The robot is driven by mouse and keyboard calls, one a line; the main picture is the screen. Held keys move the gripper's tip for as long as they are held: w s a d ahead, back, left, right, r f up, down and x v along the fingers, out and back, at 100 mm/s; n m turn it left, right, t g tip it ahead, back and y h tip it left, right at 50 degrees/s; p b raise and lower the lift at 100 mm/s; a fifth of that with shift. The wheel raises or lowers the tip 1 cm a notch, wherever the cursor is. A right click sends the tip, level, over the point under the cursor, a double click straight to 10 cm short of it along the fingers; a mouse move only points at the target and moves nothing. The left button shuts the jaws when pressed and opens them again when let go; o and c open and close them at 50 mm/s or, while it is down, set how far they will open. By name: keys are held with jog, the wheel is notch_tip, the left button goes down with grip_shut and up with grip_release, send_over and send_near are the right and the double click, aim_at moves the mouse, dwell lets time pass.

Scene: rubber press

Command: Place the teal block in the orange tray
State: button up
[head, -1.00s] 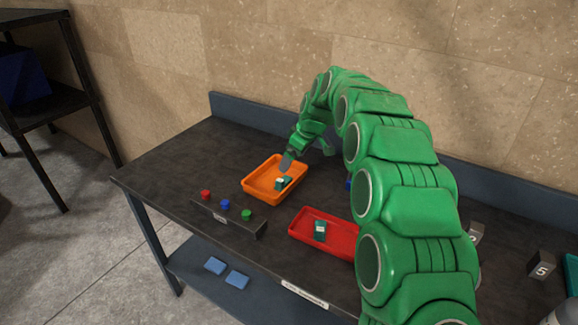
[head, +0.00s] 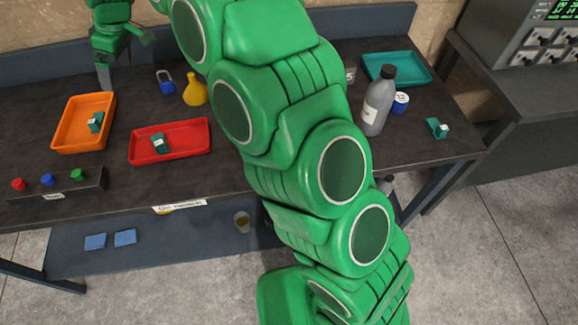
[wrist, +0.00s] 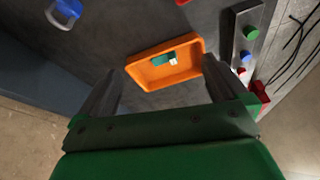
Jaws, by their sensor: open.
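A teal block (head: 96,122) with a white label lies in the orange tray (head: 60,142); it also shows in the wrist view (wrist: 166,59), on the floor of the tray (wrist: 192,72). A similar teal block (head: 160,143) is in the red tray (head: 190,148), and another (head: 437,127) sits on the bench at the right. My gripper (head: 104,78) is behind and above the orange tray, apart from the block. In the wrist view my gripper (wrist: 158,80) has its fingers wide apart and nothing between them.
A button box (head: 60,188) stands in front of the orange tray. A padlock (head: 166,86) and a yellow flask (head: 195,92) stand behind the red tray. A grey bottle (head: 376,105) and a teal tray (head: 397,68) are at the right. My arm hides the bench middle.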

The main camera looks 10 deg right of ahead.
jog(key=s+d+r+m+h, duration=0.1)
jog(key=s+d+r+m, duration=0.1)
jog(key=s+d, duration=0.5)
jog(key=s+d+r+m, duration=0.2)
jog(key=s+d+m, duration=0.15)
jog(key=d, duration=0.85)
jog(key=s+d+r+m+h, duration=0.1)
jog(key=s+d+r+m, duration=0.1)
jog(key=s+d, duration=0.55)
jog(key=s+d+f+m+h, duration=0.1)
jog(key=s+d+m, duration=0.3)
jog(key=s+d, duration=0.5)
jog(key=s+d+f+m+g+h, duration=0.1)
jog(key=s+d+f+m, duration=0.2)
jog(key=s+d, duration=0.6)
jog(key=s+m, duration=0.1)
jog(key=s, duration=0.4)
jog(key=shift+d+f+g, duration=0.25)
jog(key=shift+g, duration=0.05)
jog(key=shift+r, duration=0.1)
